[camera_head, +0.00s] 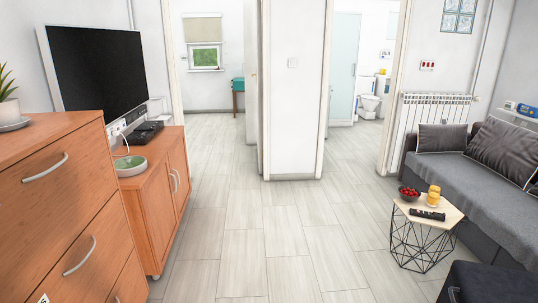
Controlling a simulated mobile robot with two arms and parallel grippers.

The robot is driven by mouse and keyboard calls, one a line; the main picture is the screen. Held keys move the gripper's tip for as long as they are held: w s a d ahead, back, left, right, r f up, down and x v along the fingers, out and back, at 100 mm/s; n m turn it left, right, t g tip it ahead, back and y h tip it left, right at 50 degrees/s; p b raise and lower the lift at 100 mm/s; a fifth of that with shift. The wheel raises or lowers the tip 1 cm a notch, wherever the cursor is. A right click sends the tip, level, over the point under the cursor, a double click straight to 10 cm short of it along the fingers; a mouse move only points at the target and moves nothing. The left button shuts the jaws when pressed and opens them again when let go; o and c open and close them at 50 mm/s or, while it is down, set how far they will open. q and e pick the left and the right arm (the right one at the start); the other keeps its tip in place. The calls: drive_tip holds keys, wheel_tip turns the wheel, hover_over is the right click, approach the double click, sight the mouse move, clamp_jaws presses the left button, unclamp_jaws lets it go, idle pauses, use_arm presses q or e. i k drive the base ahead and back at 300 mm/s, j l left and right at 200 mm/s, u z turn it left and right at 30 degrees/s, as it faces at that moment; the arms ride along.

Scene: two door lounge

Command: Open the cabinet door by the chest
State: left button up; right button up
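A wooden chest of drawers (75,225) with curved metal handles stands close at the left edge. Just beyond it is a low wooden cabinet (158,205) under the TV. The cabinet's front has two doors, with two curved metal handles (176,181) side by side near the middle. Both doors look shut. The nearer door (160,220) is the one by the chest, and the chest hides part of the cabinet's near end. Neither of my grippers is in view.
A TV (97,65), a black box (145,132) and a green-and-white bowl (131,165) are on the cabinet. A small table (430,208) and grey sofa (480,190) stand at right. The tiled floor (245,240) between is clear, leading to two doorways.

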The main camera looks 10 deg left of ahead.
sight(157, 200)
drive_tip(key=i+l+u, duration=0.15)
drive_tip(key=i+u, duration=0.25)
drive_tip(key=i, duration=2)
drive_tip(key=i+u, duration=0.15)
drive_tip(key=i, duration=0.4)
drive_tip(key=i+u, duration=0.15)
drive_tip(key=i, duration=0.35)
drive_tip(key=i+u, duration=0.15)
drive_tip(key=i, duration=0.4)
drive_tip(key=i+l+u, duration=0.15)
drive_tip(key=i, duration=0.4)
drive_tip(key=i+l+u, duration=0.15)
drive_tip(key=i, duration=0.35)
